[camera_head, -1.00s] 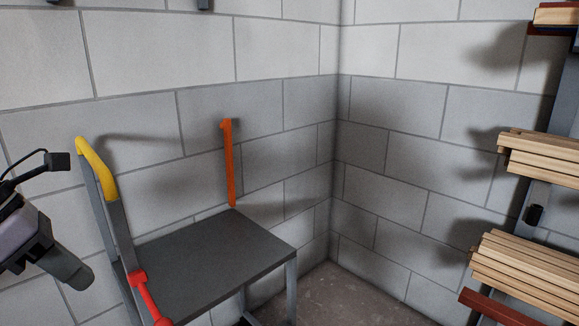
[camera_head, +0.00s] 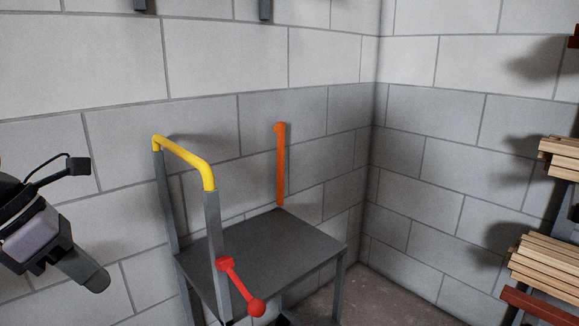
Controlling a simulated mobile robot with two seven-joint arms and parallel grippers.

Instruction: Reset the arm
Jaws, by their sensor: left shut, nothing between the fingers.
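My left gripper (camera_head: 92,277) is at the left edge of the head view, with a cable and a small dark block above it. It is shut and empty. It hangs in front of the block wall, left of the grey cart and apart from it. My right gripper is not in view.
A grey cart (camera_head: 262,252) with a yellow handle (camera_head: 184,160) and a red ball-ended lever (camera_head: 243,288) stands by the corner. An orange upright (camera_head: 281,165) rises behind its top. Wooden battens (camera_head: 545,262) lie on a rack at right. The cart top is bare.

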